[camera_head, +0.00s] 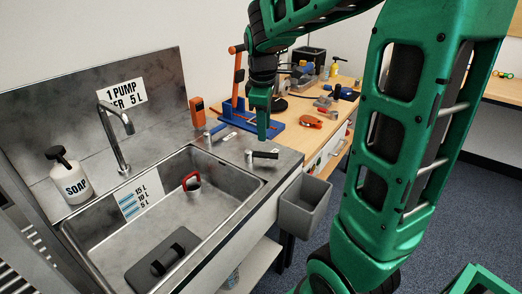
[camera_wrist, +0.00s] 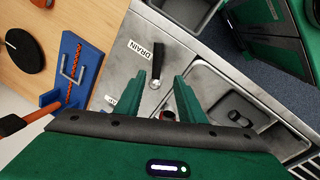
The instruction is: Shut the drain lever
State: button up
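The drain lever (camera_head: 264,155) has a dark handle and a metal pivot. It stands on the steel counter right of the sink, beside a small label. In the wrist view, its black handle (camera_wrist: 160,49) points away from my gripper, next to a label reading DRAIN (camera_wrist: 147,48). My gripper (camera_wrist: 160,76) is open, with two green fingers apart. The lever's metal pivot shows between the fingertips in that view, with no visible contact. In the head view, my gripper (camera_head: 263,137) points down just above the lever.
The steel sink (camera_head: 225,208) holds a red-rimmed cup (camera_head: 192,183) and a dark-handled plate (camera_head: 163,258). A second small lever (camera_head: 217,129) stands behind the drain lever. A blue stand (camera_head: 245,118) is behind my gripper. A grey bin (camera_head: 303,205) hangs at the counter's front edge.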

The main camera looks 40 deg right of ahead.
aim_at(262, 153)
jog(key=shift+n, duration=0.4)
jog(key=w+f, duration=0.1)
jog(key=f, duration=0.6)
jog(key=w+d+f, duration=0.1)
jog(key=f, duration=0.2)
jog(key=shift+w+d+f, duration=0.1)
jog(key=shift+w+f, duration=0.2)
jog(key=shift+w, duration=0.05)
jog(key=shift+c, duration=0.6)
grip_shut()
